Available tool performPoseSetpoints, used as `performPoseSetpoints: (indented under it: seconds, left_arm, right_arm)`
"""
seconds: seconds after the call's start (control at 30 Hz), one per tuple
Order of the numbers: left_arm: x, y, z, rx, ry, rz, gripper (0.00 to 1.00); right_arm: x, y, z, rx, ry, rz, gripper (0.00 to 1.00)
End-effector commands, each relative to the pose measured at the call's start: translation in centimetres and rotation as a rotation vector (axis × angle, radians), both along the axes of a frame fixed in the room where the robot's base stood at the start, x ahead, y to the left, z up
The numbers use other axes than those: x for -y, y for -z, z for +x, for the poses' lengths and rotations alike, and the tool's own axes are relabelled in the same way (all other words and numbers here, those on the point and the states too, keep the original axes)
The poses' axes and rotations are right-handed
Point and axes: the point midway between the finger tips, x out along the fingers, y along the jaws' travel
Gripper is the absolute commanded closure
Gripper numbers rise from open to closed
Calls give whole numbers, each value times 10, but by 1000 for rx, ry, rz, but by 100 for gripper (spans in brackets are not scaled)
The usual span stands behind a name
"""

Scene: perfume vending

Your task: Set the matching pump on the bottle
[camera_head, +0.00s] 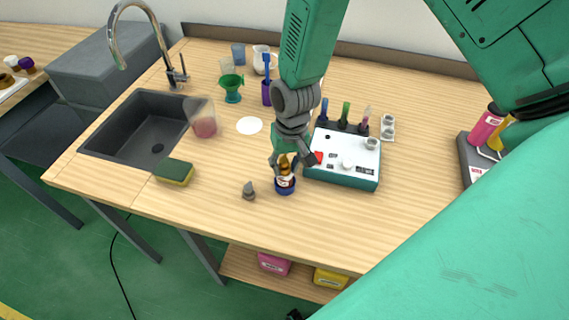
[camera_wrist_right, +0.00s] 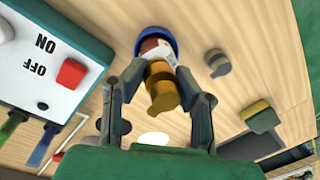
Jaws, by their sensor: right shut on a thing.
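A small bottle with a red and white label (camera_head: 285,181) stands upright in a dark blue round base (camera_head: 285,188) near the table's front edge. The label (camera_wrist_right: 153,46) and blue base (camera_wrist_right: 170,37) also show in the wrist view. My right gripper (camera_head: 285,162) is directly above the bottle, shut on a gold pump (camera_wrist_right: 161,86). The pump (camera_head: 284,167) is lined up over the bottle neck and appears to meet it; I cannot tell whether it is seated. A grey pump (camera_head: 249,190) stands loose to the left, also in the wrist view (camera_wrist_right: 217,62). My left gripper is not in view.
A teal and white device (camera_head: 343,160) with a red switch stands close right of the bottle. A rack of coloured vials (camera_head: 345,125) is behind it. A sponge (camera_head: 174,171) and a sink (camera_head: 140,130) lie to the left. The table's front right is clear.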

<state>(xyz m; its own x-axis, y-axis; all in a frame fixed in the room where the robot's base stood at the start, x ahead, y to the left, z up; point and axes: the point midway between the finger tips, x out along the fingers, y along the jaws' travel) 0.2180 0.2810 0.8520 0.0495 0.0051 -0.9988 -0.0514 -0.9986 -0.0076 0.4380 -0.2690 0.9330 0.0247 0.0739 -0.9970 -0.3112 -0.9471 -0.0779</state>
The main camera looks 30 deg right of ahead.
Motion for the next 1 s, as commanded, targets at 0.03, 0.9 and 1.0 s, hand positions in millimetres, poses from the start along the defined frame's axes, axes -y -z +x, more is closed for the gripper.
performPoseSetpoints:
  seconds: [0.03, 0.9, 1.0]
  left_arm:
    - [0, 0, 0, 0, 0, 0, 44]
    - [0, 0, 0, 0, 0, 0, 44]
    - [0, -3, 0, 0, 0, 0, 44]
  right_arm:
    - [0, 0, 0, 0, 0, 0, 96]
    - [0, 0, 0, 0, 0, 0, 30]
    - [0, -3, 0, 0, 0, 0, 30]
